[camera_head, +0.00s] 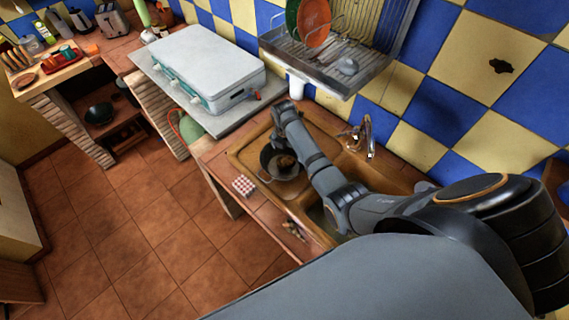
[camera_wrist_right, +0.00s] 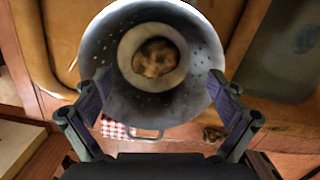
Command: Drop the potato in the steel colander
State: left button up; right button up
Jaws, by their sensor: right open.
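My left gripper is not in view.
A red-and-white checked item (camera_head: 244,185) and a small brown item (camera_head: 293,229) lie on the counter's front edge. The tap (camera_head: 362,135) stands behind the sink. A dish rack (camera_head: 335,70) hangs above, and a white stove (camera_head: 198,68) stands to the left.

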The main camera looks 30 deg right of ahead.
notch_tip(320, 180, up, 11)
jog(key=a, duration=0.1)
jog(key=shift+s+r, duration=0.15)
jog(key=shift+s, duration=0.2)
jog(key=shift+a, duration=0.1)
